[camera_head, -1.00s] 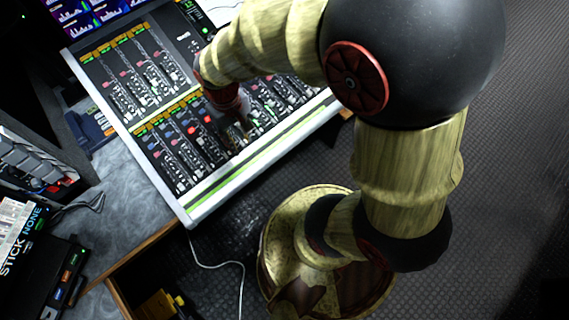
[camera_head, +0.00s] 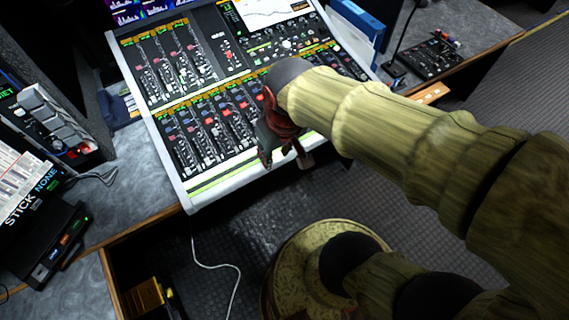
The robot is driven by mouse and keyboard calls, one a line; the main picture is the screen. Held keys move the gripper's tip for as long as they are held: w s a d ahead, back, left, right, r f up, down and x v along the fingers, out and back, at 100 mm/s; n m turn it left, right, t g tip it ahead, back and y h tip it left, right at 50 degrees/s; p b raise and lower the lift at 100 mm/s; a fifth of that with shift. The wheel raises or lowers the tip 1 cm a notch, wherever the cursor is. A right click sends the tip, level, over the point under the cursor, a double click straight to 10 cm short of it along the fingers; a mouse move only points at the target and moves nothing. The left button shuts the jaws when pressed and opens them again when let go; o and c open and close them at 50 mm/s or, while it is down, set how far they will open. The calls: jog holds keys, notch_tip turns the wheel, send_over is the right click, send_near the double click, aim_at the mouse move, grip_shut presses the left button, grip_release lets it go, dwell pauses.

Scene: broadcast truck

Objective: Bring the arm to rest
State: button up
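My arm reaches in from the lower right, and its yellowish links end over the front of the mixing console (camera_head: 196,196). My gripper (camera_head: 285,163) is dark red and grey and points down near the console's front edge. No object shows in it. I cannot tell how far its fingers are apart, or whether they touch the console.
A black box marked "STICK NONE" (camera_head: 45,245) lies on the grey desk (camera_head: 135,170) at the left. A small black control panel (camera_head: 430,58) and a blue binder (camera_head: 358,28) are at the upper right. A white cable (camera_head: 225,267) hangs below the console. Carpeted floor is open at the right.

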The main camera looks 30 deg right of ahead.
jog(key=shift+s+r, duration=0.35)
jog(key=shift+s, duration=0.35)
notch_tip(320, 180, up, 7)
jog(key=s+t, duration=0.1)
jog(key=t, duration=0.2)
jog(key=shift+s+f, duration=0.2)
jog(key=shift+s, duration=0.1)
jog(key=shift+o, duration=0.5)
dwell(0.8)
